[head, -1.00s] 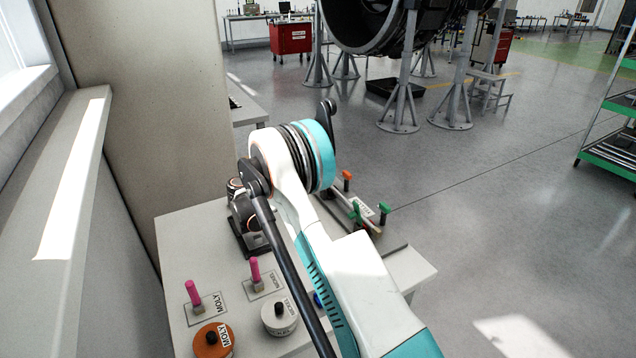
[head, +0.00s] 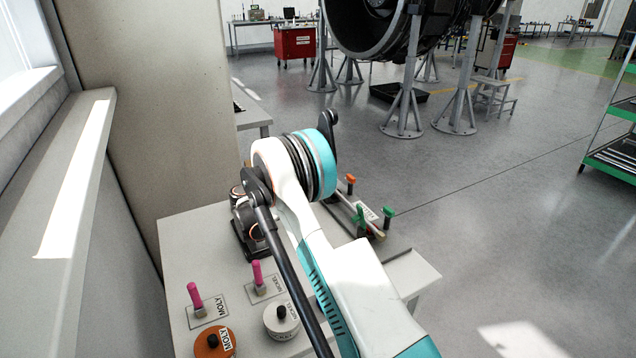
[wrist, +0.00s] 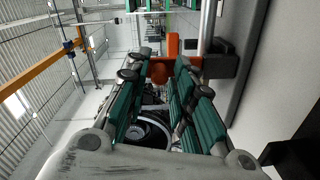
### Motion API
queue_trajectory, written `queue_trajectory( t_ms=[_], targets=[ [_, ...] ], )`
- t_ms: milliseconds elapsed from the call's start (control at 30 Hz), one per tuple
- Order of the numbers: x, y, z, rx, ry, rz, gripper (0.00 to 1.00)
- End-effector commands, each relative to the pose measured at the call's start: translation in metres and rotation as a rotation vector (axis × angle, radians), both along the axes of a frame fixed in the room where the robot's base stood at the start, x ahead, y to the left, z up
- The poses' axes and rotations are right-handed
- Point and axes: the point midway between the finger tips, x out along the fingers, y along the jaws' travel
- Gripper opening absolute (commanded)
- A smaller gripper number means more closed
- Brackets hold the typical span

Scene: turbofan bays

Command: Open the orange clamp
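The orange clamp (head: 351,180) shows in the head view as a small orange handle near the far end of a fixture on the table, just right of my arm. In the wrist view the orange clamp (wrist: 163,70) shows its orange parts between and just beyond the fingertips. My gripper (wrist: 167,78) has teal ribbed fingers standing apart, with a gap between them. I cannot tell whether a finger touches the clamp. In the head view my gripper is hidden behind my arm.
Two green-handled clamps (head: 388,213) stand nearer on the same fixture. Pink-handled brushes (head: 257,272), an orange-brown MOLY tin (head: 214,343) and a pale NICKEL tin (head: 281,321) are at the table's near left. A wall closes the left side; open floor lies right.

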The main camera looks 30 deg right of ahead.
Motion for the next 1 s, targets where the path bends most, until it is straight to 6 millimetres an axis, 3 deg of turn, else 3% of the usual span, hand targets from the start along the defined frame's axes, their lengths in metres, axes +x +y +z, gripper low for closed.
queue_trajectory(
  t_ms=[267,700,1000],
  targets=[
    [0.002,0.018,0.001,-0.001,0.000,0.002,0.23],
    [0.006,0.101,0.004,0.000,0.000,0.002,0.23],
    [0.007,0.120,0.004,0.000,0.000,0.000,0.23]
  ],
)
